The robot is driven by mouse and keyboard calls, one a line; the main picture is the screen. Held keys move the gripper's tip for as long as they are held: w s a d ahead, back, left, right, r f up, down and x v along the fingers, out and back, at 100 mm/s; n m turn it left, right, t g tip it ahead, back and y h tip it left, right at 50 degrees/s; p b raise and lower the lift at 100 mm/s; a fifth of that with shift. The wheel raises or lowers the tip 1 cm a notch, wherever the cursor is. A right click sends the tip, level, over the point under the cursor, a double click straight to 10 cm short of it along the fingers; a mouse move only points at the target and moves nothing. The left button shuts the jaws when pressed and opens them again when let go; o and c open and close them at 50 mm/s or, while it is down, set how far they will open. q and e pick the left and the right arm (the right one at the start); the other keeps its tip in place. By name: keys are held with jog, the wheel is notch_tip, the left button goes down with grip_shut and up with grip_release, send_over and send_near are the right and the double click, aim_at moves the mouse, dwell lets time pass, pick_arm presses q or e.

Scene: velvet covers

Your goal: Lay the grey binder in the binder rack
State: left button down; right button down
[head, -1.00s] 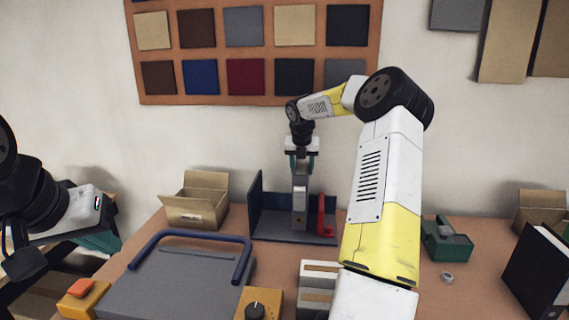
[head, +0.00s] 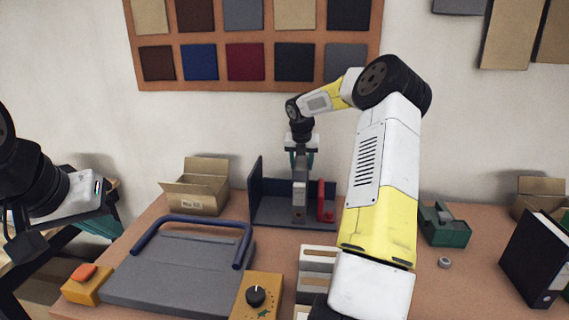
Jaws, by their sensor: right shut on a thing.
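The grey binder (head: 299,198) stands upright, narrow spine toward me, in the binder rack. The rack has a dark left end panel (head: 256,180), a blue back and a dark base (head: 272,217). A red upright piece (head: 325,203) stands at the rack's right side, beside the binder. My right gripper (head: 302,163) points down from above and is shut on the binder's top. Whether the binder's bottom touches the base is unclear.
An open cardboard box (head: 198,190) stands left of the rack. A grey press with a blue handle (head: 178,275) fills the front left. A green tape dispenser (head: 443,226), a grey roll (head: 444,263) and a black binder (head: 532,265) are to the right.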

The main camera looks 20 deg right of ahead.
jog(key=c, duration=0.6)
grip_release()
jog(key=v, duration=0.8)
jog(key=shift+f, duration=0.1)
